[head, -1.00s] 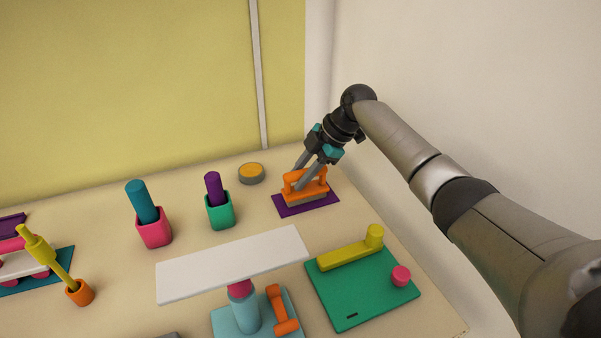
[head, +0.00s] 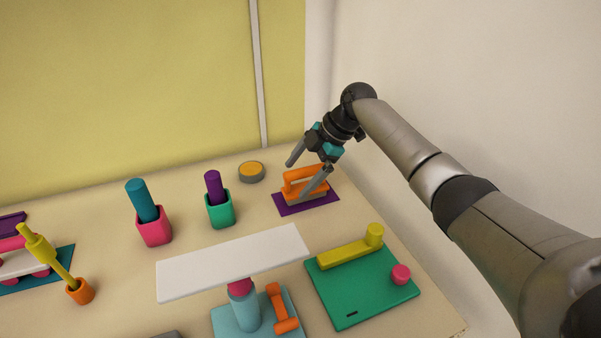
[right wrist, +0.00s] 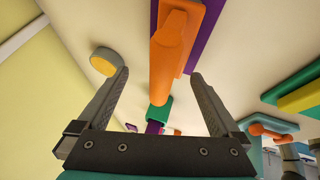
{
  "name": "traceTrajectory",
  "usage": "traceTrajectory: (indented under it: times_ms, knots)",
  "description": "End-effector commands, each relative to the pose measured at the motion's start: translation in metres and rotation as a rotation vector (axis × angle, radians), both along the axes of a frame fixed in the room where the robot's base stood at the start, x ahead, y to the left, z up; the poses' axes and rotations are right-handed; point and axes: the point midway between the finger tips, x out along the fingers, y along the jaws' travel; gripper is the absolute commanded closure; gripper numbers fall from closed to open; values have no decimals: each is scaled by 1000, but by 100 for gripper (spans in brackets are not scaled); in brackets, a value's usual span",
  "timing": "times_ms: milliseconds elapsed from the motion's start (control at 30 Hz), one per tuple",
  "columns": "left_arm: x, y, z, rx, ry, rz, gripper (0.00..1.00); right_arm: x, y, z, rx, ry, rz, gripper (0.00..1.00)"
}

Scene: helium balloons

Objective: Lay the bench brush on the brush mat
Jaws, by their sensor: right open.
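The bench brush (head: 300,181) is orange with a raised handle and a greyish underside. It rests on the purple brush mat (head: 283,210) at the back right of the table. My right gripper (head: 309,180) is open, its two fingers spread on either side of the brush handle. In the right wrist view the orange brush (right wrist: 172,50) lies ahead between the open fingers (right wrist: 160,78), with the purple mat (right wrist: 208,35) behind it. Nothing is held. My left gripper is not in view.
A grey disc with a yellow top (head: 251,172) and a green cup with a purple stick (head: 219,211) stand left of the mat. A green board (head: 365,293) and a white raised plank (head: 230,264) are in front. Bare table lies between.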

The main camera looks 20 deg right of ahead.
Motion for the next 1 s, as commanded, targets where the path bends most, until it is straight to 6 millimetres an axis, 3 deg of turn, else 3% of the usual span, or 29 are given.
traceTrajectory:
  times_ms: [333, 1000]
  knots:
    - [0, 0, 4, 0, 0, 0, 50, -1, -1, 3, 0, 0, 0, 0]
    - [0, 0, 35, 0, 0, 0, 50, -9, -16, 32, -1, 1, -1, 0]
